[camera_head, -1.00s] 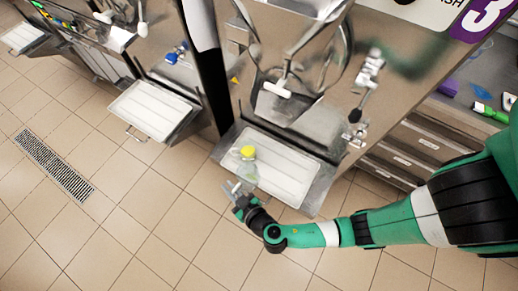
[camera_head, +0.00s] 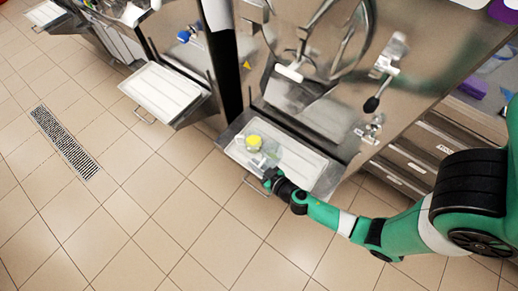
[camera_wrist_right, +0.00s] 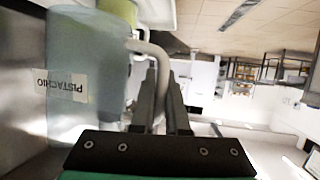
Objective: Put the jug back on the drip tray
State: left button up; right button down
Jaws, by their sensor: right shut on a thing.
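The jug (camera_head: 266,156) is translucent with a yellow top part, and appears over the left half of the drip tray (camera_head: 306,174) in the head view. Whether its base touches the tray cannot be told. In the right wrist view the jug (camera_wrist_right: 95,65) bears a label reading PISTACHIO. My right gripper (camera_head: 270,177) is at the tray's front edge. In the wrist view its fingers (camera_wrist_right: 162,85) are shut on the jug's pale handle (camera_wrist_right: 158,52). My left gripper is not in view.
The steel machine front (camera_head: 400,100) stands behind the tray, with a black-knobbed lever (camera_head: 374,98) on the right. A second tray (camera_head: 160,92) is at the left. Drawers (camera_head: 405,165) lie to the right. Tiled floor (camera_head: 150,220) in front is clear.

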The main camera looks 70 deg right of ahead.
pick_arm(q)
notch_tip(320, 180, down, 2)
jog(key=shift+b, duration=0.45)
pick_arm(e)
jog(key=d+f, duration=0.2)
jog(key=f, duration=0.1)
jog(key=shift+d, duration=0.2)
jog(key=f+b, duration=0.1)
jog(key=f, duration=0.1)
jog(key=f+b, duration=0.1)
jog(key=b, duration=0.1)
jog(key=shift+s+d+f, duration=0.1)
jog(key=shift+d+f, duration=0.1)
jog(key=shift+f, duration=0.2)
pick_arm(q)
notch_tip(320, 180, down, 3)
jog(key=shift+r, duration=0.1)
pick_arm(e)
jog(key=shift+r, duration=0.15)
jog(key=c, duration=0.9)
grip_release()
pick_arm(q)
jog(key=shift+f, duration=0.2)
